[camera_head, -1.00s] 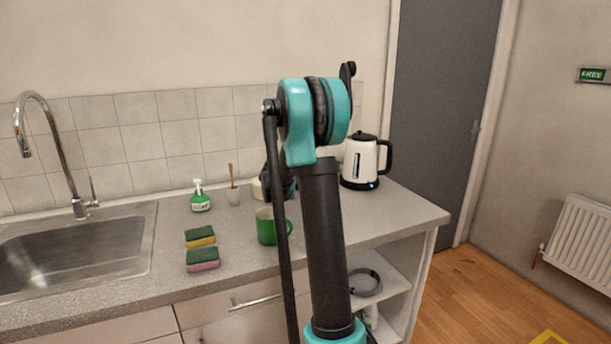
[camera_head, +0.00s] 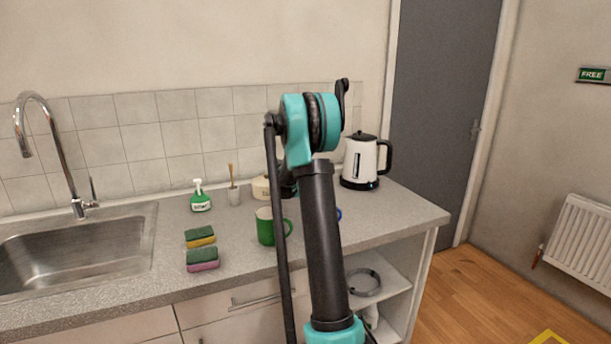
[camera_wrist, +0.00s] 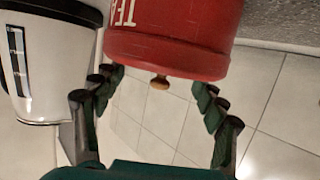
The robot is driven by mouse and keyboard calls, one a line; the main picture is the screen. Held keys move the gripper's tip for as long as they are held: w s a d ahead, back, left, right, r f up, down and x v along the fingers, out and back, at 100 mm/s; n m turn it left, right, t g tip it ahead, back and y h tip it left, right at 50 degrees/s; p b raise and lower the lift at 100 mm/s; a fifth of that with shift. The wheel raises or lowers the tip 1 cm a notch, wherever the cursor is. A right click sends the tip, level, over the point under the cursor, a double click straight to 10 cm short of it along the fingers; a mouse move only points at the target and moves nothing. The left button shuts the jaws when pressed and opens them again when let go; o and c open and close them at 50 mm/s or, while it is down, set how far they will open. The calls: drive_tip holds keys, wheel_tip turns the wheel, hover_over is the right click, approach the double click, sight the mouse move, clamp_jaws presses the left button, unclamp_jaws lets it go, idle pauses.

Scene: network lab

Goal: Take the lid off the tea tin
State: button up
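The red tea tin (camera_wrist: 170,45), with white lettering, shows large at the top of the wrist view, which is upside down. A small wooden knob (camera_wrist: 160,83) stands out from its lid end. My gripper (camera_wrist: 160,90) is open, its dark green fingers spread on either side of the knob and lid end. I see no clear contact with the tin. In the head view the tin is hidden behind my arm.
A white kettle (camera_head: 362,162) stands right of my arm and close beside the tin in the wrist view (camera_wrist: 50,60). A green mug (camera_head: 266,228), two sponges (camera_head: 201,248), a soap bottle (camera_head: 200,198) and a cream container (camera_head: 261,187) stand left of it. A tiled wall (camera_head: 150,145) is behind.

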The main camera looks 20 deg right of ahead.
drive_tip(key=c, duration=1.3)
drive_tip(key=shift+s, duration=0.1)
